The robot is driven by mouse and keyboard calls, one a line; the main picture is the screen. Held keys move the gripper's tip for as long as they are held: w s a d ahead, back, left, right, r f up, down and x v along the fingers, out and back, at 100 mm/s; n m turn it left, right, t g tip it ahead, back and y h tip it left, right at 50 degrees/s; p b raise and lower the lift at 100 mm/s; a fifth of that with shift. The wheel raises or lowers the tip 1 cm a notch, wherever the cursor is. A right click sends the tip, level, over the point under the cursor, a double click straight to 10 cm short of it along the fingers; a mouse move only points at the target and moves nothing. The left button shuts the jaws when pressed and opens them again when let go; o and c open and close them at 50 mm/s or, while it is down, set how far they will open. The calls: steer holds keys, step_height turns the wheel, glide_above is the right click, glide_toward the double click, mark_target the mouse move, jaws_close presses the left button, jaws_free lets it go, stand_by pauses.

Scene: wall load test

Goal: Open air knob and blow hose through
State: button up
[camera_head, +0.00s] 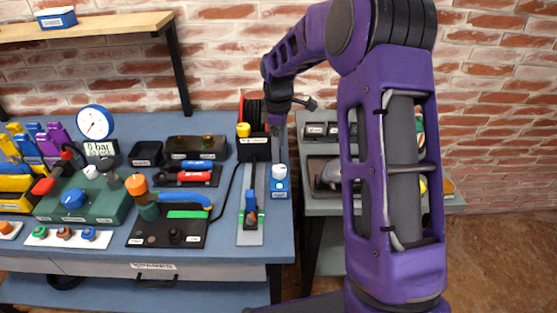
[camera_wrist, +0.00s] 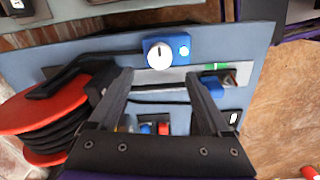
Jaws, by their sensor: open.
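A blue box with a white round knob (camera_head: 279,172) stands at the right edge of the blue bench; it also shows in the wrist view (camera_wrist: 168,50), with a light round spot beside the knob. A red reel with black hose (camera_head: 253,108) stands behind it to the left, and fills the left of the wrist view (camera_wrist: 38,118). A blue piece (camera_head: 251,200) sits on a grey strip with a green mark. My gripper (camera_wrist: 158,76) is open and empty, its fingertips just short of the blue box in the wrist view. I cannot tell their height above it.
A round gauge (camera_head: 95,122) stands above a display reading 0 bar. A yellow knob (camera_head: 243,130) sits near the reel. A green block (camera_head: 85,195) and a black board with an orange-topped part (camera_head: 138,184) lie left. A second table (camera_head: 330,207) stands right, across a gap.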

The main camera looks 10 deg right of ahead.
step_height(320, 180, up, 10)
steer(key=shift+f+p, duration=0.15)
steer(key=shift+p, duration=0.25)
steer(key=shift+s, duration=0.1)
